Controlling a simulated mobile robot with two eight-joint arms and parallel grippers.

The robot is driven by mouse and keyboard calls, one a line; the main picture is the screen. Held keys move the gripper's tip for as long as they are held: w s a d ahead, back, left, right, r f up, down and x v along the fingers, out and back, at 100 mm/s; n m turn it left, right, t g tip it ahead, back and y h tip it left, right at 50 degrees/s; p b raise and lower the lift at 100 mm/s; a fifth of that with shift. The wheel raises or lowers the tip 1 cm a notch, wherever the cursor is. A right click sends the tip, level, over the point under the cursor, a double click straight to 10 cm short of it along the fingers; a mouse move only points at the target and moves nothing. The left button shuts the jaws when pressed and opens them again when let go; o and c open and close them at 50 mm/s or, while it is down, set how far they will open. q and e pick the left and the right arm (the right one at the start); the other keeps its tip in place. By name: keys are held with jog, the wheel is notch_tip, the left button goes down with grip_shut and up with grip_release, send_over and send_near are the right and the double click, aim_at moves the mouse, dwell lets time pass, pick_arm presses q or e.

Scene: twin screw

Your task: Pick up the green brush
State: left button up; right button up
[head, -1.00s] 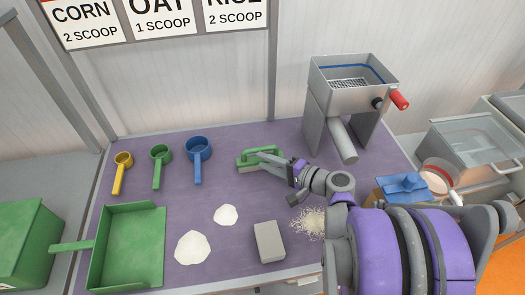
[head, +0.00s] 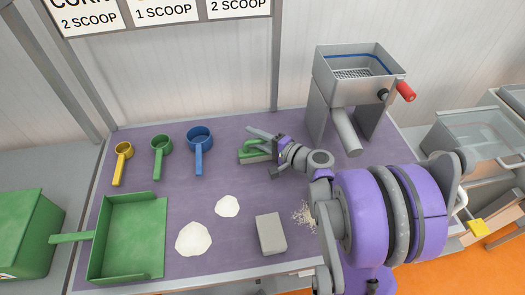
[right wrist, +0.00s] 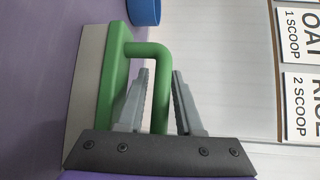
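The green brush (head: 254,156) lies on the purple mat in the head view, partly hidden by my right gripper (head: 266,151). In the right wrist view, the brush (right wrist: 115,75) has a green back, pale bristles and a looped green handle. My right gripper (right wrist: 160,92) is open there, with one grey finger on each side of the handle bar. A gap shows between the handle and the right-hand finger; whether the left-hand finger touches it I cannot tell. My left gripper is not in view.
A yellow scoop (head: 122,151), a green scoop (head: 160,145) and a blue scoop (head: 199,139) lie left of the brush. A green dustpan (head: 130,240), white powder piles (head: 194,240) and a grey block (head: 271,234) are nearer. A metal hopper machine (head: 356,95) stands right.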

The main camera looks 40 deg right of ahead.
jog(key=shift+c, duration=0.2)
grip_shut()
jog(key=shift+r, duration=0.1)
